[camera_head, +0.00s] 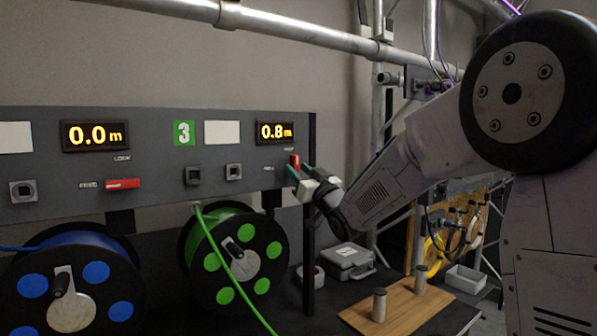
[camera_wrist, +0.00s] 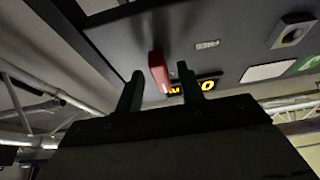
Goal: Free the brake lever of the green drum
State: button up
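The green drum (camera_head: 265,232) hangs under the grey panel, with a green cable running down from it. Its red brake lever (camera_head: 294,161) stands roughly upright at the panel's right end, below the 0.8 m display (camera_head: 275,132). My gripper (camera_head: 298,178) is at the lever. In the wrist view the red lever (camera_wrist: 159,72) shows between the two green fingers of my gripper (camera_wrist: 159,88), with a gap on each side. The gripper is open.
A blue drum (camera_head: 92,272) hangs at left; its red lever (camera_head: 122,184) lies level under a 0.0 m display (camera_head: 95,135). A panel post (camera_head: 309,250) stands just below my gripper. A grey case (camera_head: 348,262) and a wooden board (camera_head: 397,308) with two pegs lie on the bench.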

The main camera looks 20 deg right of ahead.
jog(key=shift+w+a+r, duration=0.1)
jog(key=shift+w+r, duration=0.05)
jog(key=shift+w, duration=0.1)
grip_shut()
